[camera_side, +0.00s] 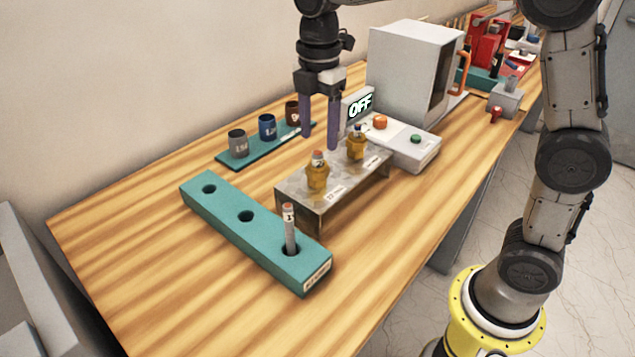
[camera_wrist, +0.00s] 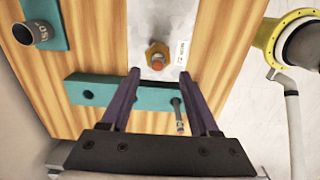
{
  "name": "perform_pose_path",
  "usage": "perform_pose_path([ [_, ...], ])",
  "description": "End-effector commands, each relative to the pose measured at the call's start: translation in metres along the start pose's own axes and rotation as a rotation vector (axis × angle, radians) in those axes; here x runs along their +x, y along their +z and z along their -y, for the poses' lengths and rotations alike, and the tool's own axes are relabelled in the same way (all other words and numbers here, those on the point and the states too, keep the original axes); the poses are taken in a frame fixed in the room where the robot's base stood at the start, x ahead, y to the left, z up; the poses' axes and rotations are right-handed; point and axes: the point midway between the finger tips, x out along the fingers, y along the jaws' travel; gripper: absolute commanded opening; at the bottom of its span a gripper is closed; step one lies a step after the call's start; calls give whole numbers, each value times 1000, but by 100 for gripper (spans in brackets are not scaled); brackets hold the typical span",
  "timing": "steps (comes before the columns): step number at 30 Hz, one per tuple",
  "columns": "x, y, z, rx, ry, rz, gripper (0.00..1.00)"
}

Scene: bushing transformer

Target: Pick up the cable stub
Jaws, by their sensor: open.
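The cable stub (camera_side: 289,229) is a thin pale grey cylinder with a dark mark and a reddish tip. It stands upright in the near-right hole of a long teal block (camera_side: 225,223); its lower end is hidden in the hole. In the wrist view the stub (camera_wrist: 179,116) shows at the right end of the teal block (camera_wrist: 88,79), near the right finger. My gripper (camera_side: 319,141) is open and empty, pointing down, above and behind the stub, near the metal stand. In the wrist view its two purple fingers (camera_wrist: 158,73) are spread apart.
Two amber bushings (camera_side: 317,175) (camera_side: 356,147) stand on a metal stand (camera_side: 299,191) behind the stub. A teal rack (camera_side: 251,152) holds three cups. A box reading OFF (camera_side: 359,108), a button panel (camera_side: 417,152) and a white cabinet (camera_side: 405,70) stand behind. The table's front is clear.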

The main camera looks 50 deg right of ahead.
Motion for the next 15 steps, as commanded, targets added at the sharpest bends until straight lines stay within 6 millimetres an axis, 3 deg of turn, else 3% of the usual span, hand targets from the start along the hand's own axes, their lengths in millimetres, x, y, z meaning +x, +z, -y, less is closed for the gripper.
perform_pose_path([
  [7,35,1,-3,0,-4,0,62],
  [15,41,1,-3,0,-1,0,62],
])
